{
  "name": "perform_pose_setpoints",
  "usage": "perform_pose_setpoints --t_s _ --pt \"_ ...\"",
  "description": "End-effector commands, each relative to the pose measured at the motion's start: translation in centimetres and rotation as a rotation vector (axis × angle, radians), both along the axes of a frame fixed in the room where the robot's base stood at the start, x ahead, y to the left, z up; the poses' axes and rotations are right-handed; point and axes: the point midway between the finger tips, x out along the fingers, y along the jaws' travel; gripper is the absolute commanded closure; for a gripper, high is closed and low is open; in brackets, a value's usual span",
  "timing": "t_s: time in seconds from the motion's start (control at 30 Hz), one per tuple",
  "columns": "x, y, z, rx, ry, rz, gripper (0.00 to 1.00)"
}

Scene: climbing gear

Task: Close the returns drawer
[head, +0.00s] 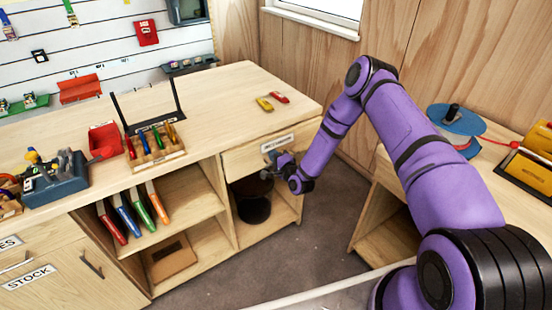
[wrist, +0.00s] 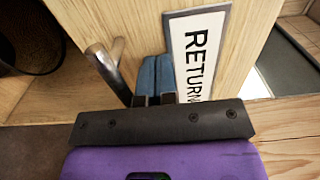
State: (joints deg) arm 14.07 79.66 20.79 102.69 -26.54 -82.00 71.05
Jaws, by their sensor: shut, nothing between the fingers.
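The returns drawer (head: 242,160) is in the counter's right end, under the worktop, with a pale wooden front. Its white label (wrist: 197,55) reads RETURN, the end cut off by my gripper. In the wrist view its metal bar handle (wrist: 108,72) stands just left of my fingers. My gripper (wrist: 156,75) is shut and empty, its blue fingertips at the drawer front between handle and label; contact is not clear. In the head view my gripper (head: 272,158) is at the drawer front, hiding part of it. How far the drawer stands out is hard to tell.
A dark bin (head: 253,205) stands in the open bay below the drawer. A side bench (head: 378,205) stands right, with grey floor (head: 305,243) between.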

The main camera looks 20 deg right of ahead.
Motion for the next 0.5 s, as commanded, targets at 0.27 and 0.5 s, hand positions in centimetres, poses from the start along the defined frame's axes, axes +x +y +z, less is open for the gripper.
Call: perform_pose_setpoints --t_s 0.27,0.5 --pt "0.5 0.2 0.0 0.001 -0.002 0.000 1.00" --pt "4.0 1.3 -0.1 0.000 -0.001 0.000 1.00"
